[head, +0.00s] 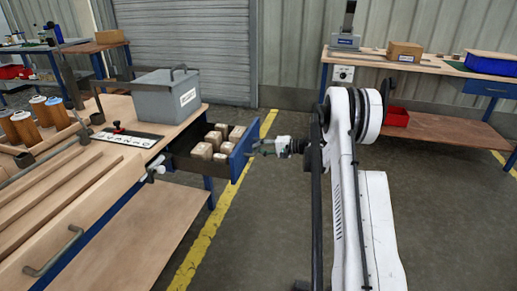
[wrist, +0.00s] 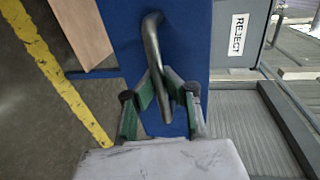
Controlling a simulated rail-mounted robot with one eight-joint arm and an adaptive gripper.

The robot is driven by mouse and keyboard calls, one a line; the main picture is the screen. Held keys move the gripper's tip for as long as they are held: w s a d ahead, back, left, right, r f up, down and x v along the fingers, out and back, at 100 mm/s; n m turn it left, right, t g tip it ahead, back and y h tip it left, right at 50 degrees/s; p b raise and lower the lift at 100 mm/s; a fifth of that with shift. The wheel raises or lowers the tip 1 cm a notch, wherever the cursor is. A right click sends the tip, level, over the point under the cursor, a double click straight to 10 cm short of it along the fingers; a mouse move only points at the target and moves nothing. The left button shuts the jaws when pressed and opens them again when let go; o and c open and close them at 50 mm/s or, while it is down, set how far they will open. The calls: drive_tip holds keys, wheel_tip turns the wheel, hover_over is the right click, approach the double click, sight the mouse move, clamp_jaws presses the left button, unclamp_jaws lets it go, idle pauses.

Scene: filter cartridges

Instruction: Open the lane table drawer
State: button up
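The lane table drawer (head: 240,152) has a blue front and stands pulled out from the end of the wooden lane table (head: 60,225). Several tan blocks (head: 220,138) lie inside it. In the wrist view the blue drawer front (wrist: 190,35) fills the middle, with a curved metal handle (wrist: 152,45) on it. My gripper (head: 258,148) is at the drawer front in the head view. In the wrist view my gripper (wrist: 162,85) has its green-padded fingers closed in on the handle from both sides. The exact pad contact is partly hidden.
A grey lidded box (head: 165,98) stands on the table above the drawer; its REJECT label (wrist: 237,35) shows in the wrist view. Brown cartridges (head: 30,128) stand at the far left. A workbench (head: 440,62) is at the back right. The floor around the drawer is clear.

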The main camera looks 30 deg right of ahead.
drive_tip(key=o, duration=0.6)
drive_tip(key=shift+o, duration=0.2)
drive_tip(key=shift+s+d, duration=0.1)
drive_tip(key=v, duration=1.1)
drive_tip(key=shift+s+d, duration=0.25)
drive_tip(key=shift+d, duration=0.05)
drive_tip(key=shift+r, duration=0.1)
